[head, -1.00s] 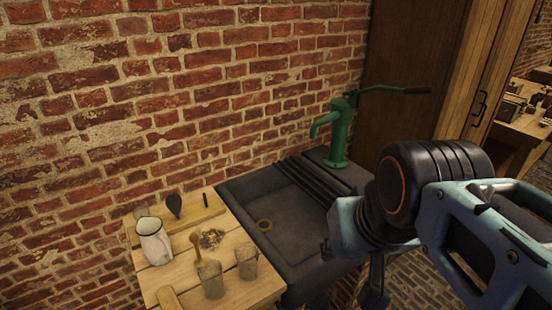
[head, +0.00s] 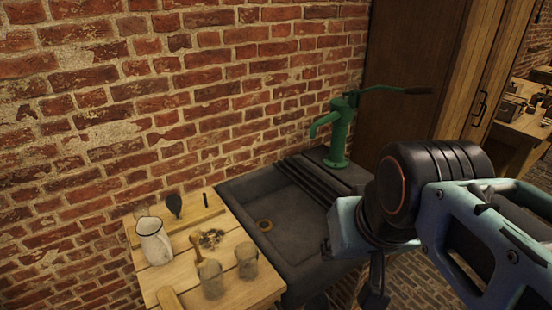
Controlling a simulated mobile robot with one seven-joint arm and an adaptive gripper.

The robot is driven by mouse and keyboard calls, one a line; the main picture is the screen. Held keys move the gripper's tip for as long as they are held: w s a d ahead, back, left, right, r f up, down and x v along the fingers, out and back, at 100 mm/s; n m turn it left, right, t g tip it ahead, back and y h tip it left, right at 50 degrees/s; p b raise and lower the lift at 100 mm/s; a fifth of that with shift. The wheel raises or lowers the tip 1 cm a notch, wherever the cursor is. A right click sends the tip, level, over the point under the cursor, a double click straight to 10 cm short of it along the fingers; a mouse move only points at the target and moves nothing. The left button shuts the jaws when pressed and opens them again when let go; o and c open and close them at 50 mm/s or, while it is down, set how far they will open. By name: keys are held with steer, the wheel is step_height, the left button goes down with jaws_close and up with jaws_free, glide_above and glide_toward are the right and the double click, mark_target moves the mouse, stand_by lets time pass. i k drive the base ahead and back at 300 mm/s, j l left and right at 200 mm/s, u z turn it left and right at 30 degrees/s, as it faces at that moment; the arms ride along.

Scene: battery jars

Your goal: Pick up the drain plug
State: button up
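I cannot make out the drain plug for certain. A small brown round fitting (head: 264,225) lies in the floor of the dark stone sink (head: 290,262); it is too small to tell whether it is an open drain or has a plug in it. A dark rounded piece (head: 174,204) and a short dark upright peg (head: 205,200) stand on a wooden board at the back of the small table. My gripper (head: 374,297) hangs below my wrist, to the right of the sink. It is dark and partly hidden, and its fingers do not show clearly.
The wooden table (head: 180,287) left of the sink holds a white enamel jug (head: 154,241), two glass jars (head: 210,279), a wooden-handled tool and a small pile of bits. A green hand pump (head: 339,132) stands behind the sink. The basin looks clear.

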mark_target(194, 238)
steer(key=u, duration=1)
steer(key=i+z, duration=0.25)
steer(key=i+j+z, duration=0.15)
steer(key=z, duration=0.15)
steer(key=k+u, duration=0.15)
steer(key=k, duration=0.2)
steer(key=i+z, duration=0.1)
steer(key=i, duration=0.3)
